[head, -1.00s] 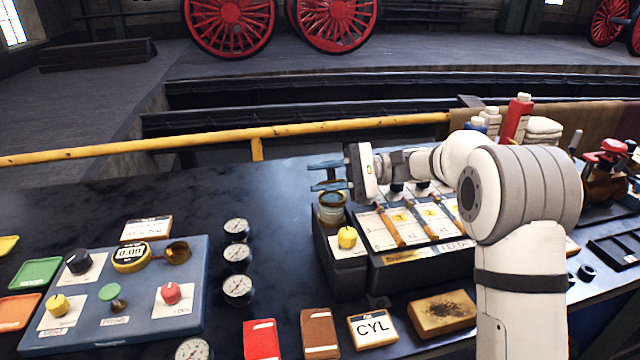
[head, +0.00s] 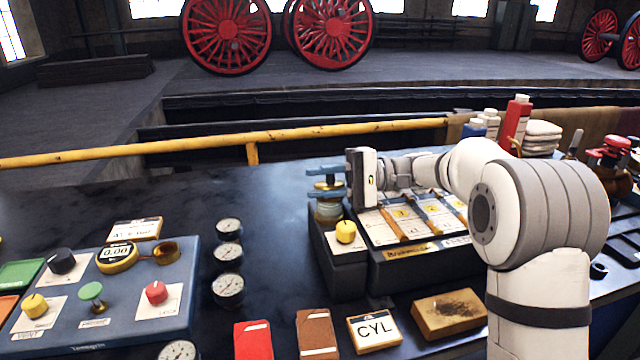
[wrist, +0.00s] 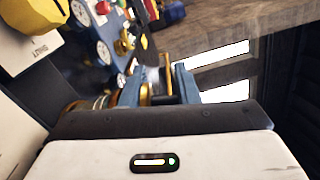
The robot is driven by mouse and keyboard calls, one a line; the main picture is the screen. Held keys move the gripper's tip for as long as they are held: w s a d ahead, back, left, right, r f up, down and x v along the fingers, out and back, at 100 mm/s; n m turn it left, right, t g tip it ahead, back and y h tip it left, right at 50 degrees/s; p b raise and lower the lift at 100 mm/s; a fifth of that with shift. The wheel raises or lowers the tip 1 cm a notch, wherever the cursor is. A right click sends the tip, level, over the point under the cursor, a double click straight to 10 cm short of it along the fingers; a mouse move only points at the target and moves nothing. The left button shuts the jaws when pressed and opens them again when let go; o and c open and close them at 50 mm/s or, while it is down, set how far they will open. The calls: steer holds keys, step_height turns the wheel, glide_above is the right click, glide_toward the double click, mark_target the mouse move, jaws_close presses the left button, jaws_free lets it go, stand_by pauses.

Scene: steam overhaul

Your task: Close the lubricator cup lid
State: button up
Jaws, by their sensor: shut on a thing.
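The lubricator cup (head: 328,211) is a small glass-and-brass cup at the left back corner of the dark lubricator box (head: 345,275). Its brass lid (head: 328,185) shows at the top of the cup, between the blue fingers. My gripper (head: 326,180) is at the cup's top, shut on the lid. In the wrist view my gripper (wrist: 160,88) has a brass piece between its two blue fingers, and part of the brass cup (wrist: 85,104) shows beside the left finger. The fingers hide part of the lid, so I cannot tell whether it sits flush.
A yellow knob (head: 345,231) stands just in front of the cup. Labelled panels with several brass-and-wood levers (head: 390,222) lie to its right, under my arm. Several gauges (head: 228,254) and a blue control panel (head: 120,290) are left.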

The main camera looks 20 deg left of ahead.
steer(key=o, duration=0.8)
steer(key=shift+f, duration=0.1)
steer(key=shift+d, duration=0.15)
